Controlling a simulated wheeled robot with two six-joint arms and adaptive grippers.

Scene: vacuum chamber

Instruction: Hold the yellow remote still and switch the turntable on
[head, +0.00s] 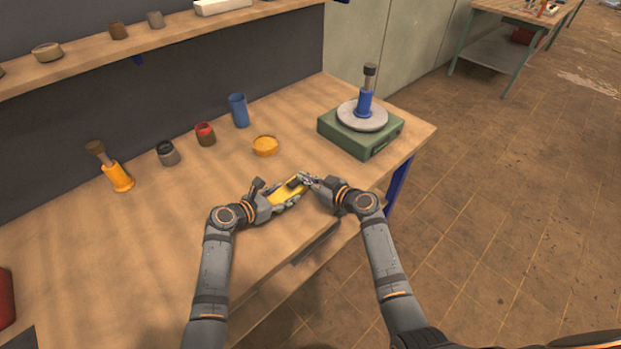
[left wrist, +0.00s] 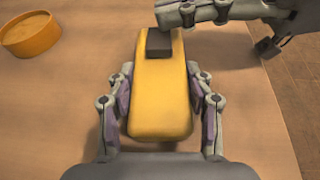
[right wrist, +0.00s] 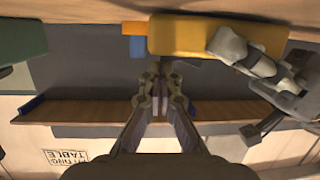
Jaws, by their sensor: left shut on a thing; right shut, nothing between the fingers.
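The yellow remote (head: 285,194) is held above the near part of the workbench, tilted in the head view. My left gripper (left wrist: 160,82) is shut on its two long sides. A black switch block (left wrist: 158,42) shows on the remote's top face near its far end. My right gripper (head: 304,180) is shut and empty, with its fingers at that end, just beyond the block. I cannot tell whether they touch it. The turntable (head: 362,138) is a green box with a grey disc, at the bench's right end. A blue holder (head: 366,103) with a dark-topped tool stands on the disc.
A round yellow dish (head: 265,147), a blue cup (head: 238,110), a red-topped pot (head: 205,134), a dark grey pot (head: 167,153) and a yellow holder with a brush (head: 118,177) stand along the back. A shelf (head: 80,53) runs above. The bench's left middle is clear.

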